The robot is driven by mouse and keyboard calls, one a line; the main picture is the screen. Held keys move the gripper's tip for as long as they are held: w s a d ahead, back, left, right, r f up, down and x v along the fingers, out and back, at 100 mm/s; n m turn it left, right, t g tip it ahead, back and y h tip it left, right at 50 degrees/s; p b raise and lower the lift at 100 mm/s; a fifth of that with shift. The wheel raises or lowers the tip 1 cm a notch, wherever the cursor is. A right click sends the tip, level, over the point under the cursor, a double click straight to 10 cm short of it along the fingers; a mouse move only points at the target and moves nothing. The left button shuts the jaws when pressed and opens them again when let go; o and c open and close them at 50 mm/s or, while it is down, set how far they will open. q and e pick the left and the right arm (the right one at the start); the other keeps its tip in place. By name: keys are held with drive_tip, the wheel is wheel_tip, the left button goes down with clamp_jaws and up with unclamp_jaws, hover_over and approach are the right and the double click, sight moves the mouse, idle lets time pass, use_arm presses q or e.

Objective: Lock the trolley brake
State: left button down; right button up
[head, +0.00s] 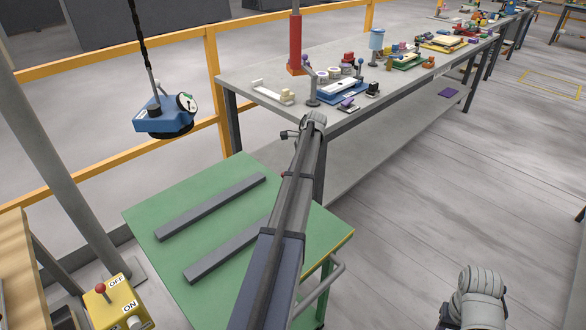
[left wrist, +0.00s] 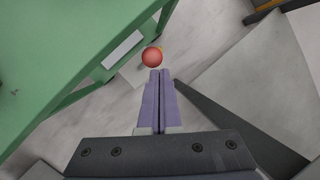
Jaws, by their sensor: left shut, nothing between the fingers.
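The trolley (head: 178,202) has a green top with two dark grey bars on it. Its green top and frame fill the upper left of the left wrist view (left wrist: 60,60). A red ball knob (left wrist: 152,57) shows there beside the frame, just ahead of my fingertips. What it is mounted on is mostly hidden. My left gripper (left wrist: 160,74) is shut and empty, its purple fingers together and pointing at the knob; I cannot tell whether they touch it. In the head view my left arm crosses over the trolley, and its gripper is hidden. My right gripper is out of view.
A long workbench (head: 262,75) with many small parts stands behind the trolley. A blue hanging pendant (head: 165,116) is at the left. A yellow box (head: 118,305) marked OFF and ON, with a red-knobbed lever, is lower left. The floor at right (head: 420,190) is clear.

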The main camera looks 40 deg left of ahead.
use_arm(q)
drive_tip(key=shift+r+p, duration=0.55)
drive_tip(key=shift+r, duration=0.15)
drive_tip(key=w+d+r+p, duration=0.2)
drive_tip(key=w+r+p, duration=0.3)
drive_tip(key=r+p, duration=0.5)
drive_tip(key=shift+d, duration=0.15)
idle(0.3)
